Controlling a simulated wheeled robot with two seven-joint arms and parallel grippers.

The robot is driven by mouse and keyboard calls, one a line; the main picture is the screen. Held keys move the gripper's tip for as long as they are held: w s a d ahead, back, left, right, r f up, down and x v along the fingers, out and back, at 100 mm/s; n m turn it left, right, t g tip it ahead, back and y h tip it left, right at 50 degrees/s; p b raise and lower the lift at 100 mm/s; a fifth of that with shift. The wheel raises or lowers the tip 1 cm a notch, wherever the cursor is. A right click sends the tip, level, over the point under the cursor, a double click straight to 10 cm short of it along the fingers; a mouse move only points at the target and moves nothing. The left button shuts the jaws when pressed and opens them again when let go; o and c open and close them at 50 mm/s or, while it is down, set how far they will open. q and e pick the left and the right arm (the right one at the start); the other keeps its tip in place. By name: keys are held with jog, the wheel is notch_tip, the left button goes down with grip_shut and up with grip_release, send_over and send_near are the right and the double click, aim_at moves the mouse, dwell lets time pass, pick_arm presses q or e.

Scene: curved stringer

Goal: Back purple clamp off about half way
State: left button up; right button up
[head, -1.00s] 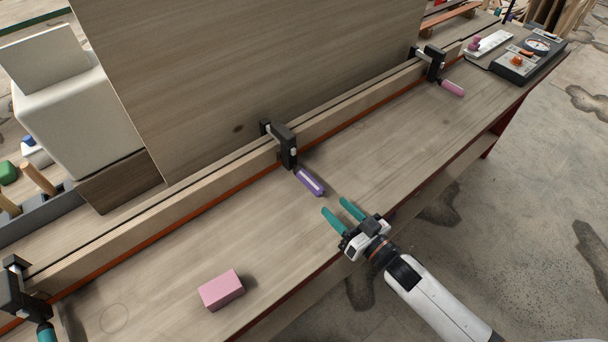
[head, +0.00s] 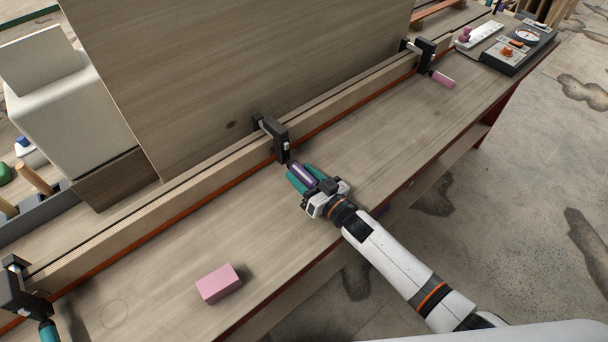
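The purple clamp (head: 275,137) is the middle one of the clamps on the long wooden stringer (head: 200,196). Its black body sits over the stringer, and its purple handle (head: 304,176) points toward the front of the bench. My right gripper (head: 304,177) is around the purple handle, with one teal finger on each side of it. Whether the fingers press on the handle is too small to tell. My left gripper is not in view.
A pink-handled clamp (head: 426,57) is farther right, and a teal-handled clamp (head: 14,290) is at lower left. A pink block (head: 218,284) lies on the bench. A dark control box (head: 518,50) stands at the far right end. A tall wooden panel (head: 250,70) rises behind the stringer.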

jog(key=c, duration=1)
jog(key=shift+o, duration=0.2)
jog(key=n, duration=0.3)
jog(key=shift+n+b, duration=0.3)
jog(key=shift+n, duration=1.6)
jog(key=o, duration=1)
